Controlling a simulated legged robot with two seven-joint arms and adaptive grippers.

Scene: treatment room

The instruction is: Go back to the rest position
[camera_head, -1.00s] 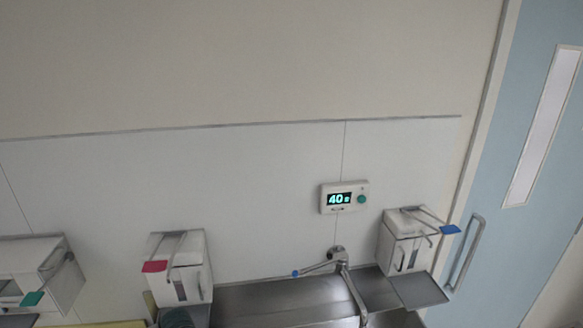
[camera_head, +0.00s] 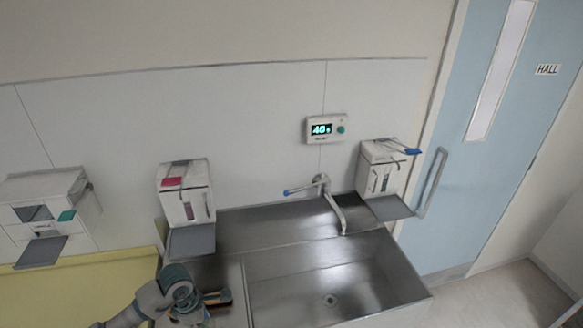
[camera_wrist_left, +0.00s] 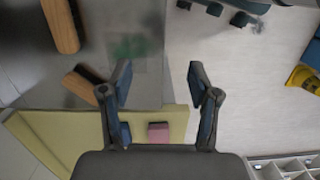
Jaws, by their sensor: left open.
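My left gripper (camera_wrist_left: 159,82) is open in the left wrist view, with its two dark fingers apart and nothing between them. In the head view my left arm is at the bottom left, beside the steel sink (camera_head: 290,262); its fingers cannot be made out there. My right gripper cannot be identified in either view.
Two brown-backed brushes (camera_wrist_left: 61,26) (camera_wrist_left: 84,88) lie on the grey surface below the gripper. A pink block (camera_wrist_left: 158,132) is by the yellow counter (camera_head: 85,290). The tap (camera_head: 330,203), dispensers (camera_head: 185,195) (camera_head: 382,170) and timer (camera_head: 325,129) are at the wall.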

